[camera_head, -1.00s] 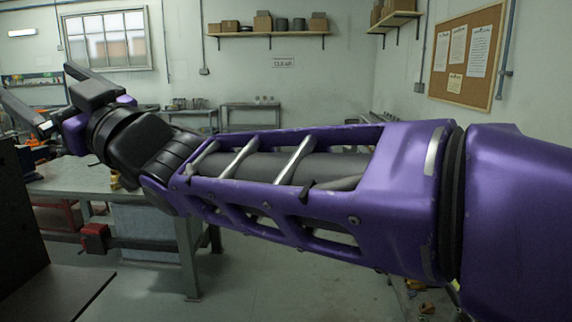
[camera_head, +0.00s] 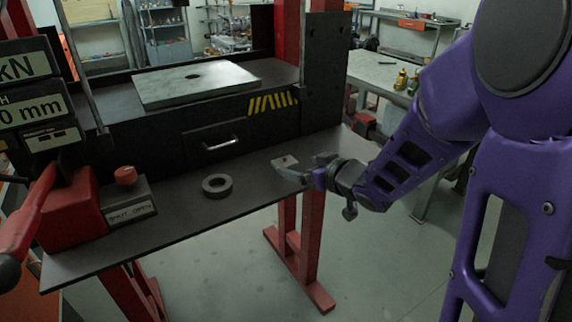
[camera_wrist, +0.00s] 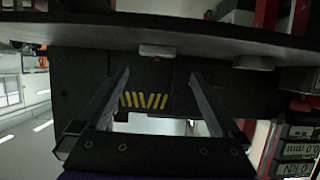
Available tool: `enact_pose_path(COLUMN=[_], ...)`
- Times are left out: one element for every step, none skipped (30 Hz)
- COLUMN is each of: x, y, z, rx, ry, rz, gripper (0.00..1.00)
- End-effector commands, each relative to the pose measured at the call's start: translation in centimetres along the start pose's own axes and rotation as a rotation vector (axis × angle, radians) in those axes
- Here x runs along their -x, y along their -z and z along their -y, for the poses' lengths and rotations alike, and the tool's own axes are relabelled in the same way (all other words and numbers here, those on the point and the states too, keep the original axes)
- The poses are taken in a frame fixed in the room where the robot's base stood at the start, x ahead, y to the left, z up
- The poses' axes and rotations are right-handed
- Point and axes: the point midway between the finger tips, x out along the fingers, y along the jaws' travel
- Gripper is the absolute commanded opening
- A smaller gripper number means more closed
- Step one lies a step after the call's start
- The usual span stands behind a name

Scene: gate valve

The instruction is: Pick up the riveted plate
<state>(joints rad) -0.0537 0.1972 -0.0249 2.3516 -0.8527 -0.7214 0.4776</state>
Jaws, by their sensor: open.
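A small light grey plate with a dark dot on top, which looks like the riveted plate (camera_head: 284,161), lies on the dark shelf (camera_head: 250,196) of the press, near its right end. Its pale edge also shows in the upside-down wrist view (camera_wrist: 157,50). My gripper (camera_head: 298,170) is at the shelf's right edge, right beside the plate, and partly hides it. In the wrist view my gripper (camera_wrist: 160,73) has its two fingers spread wide, with the plate seen between and beyond the tips. I see no finger closed on the plate.
A dark ring (camera_head: 217,186) lies on the shelf left of the plate. A red button box (camera_head: 126,192) and a red lever (camera_head: 28,212) stand further left. A drawer front with a handle (camera_head: 220,144) rises behind. A large steel slab (camera_head: 195,84) lies above.

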Motion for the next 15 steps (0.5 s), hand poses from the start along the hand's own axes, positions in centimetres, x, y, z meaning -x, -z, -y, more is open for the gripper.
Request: enact_pose_path(x=[-1.0,-1.4,-1.8,-2.0,-2.2,-2.3,-2.5,-2.6,-3.0,-3.4,-3.9,-4.5,-5.0,-5.5,-6.1], y=[-0.3,-0.3,-0.2,-0.2,-0.1,0.0,0.0,-0.1,-0.2,-0.3,-0.5,-0.6,-0.6,-0.7,-0.7], z=[0.0,0.0,0.0,0.0,0.0,0.0,0.0,-0.1,-0.1,-0.2,-0.2,-0.3,-0.4,-0.4,-0.5], rx=[0.001,0.002,0.001,0.001,0.001,0.001,0.001,0.001,0.001,0.001,0.001,0.001,0.001,0.001,0.001], ry=[0.001,0.001,0.001,0.001,0.000,0.000,-0.001,-0.001,-0.001,-0.001,0.000,0.001,0.001,0.001,0.001], rz=[0.000,0.000,0.000,0.000,0.000,0.000,0.000,0.000,0.001,0.001,0.001,0.001,0.000,0.000,0.000], gripper=[1.00,1.00,1.00,1.00,1.00,1.00,1.00,1.00,1.00,1.00,1.00,1.00,1.00,1.00,1.00])
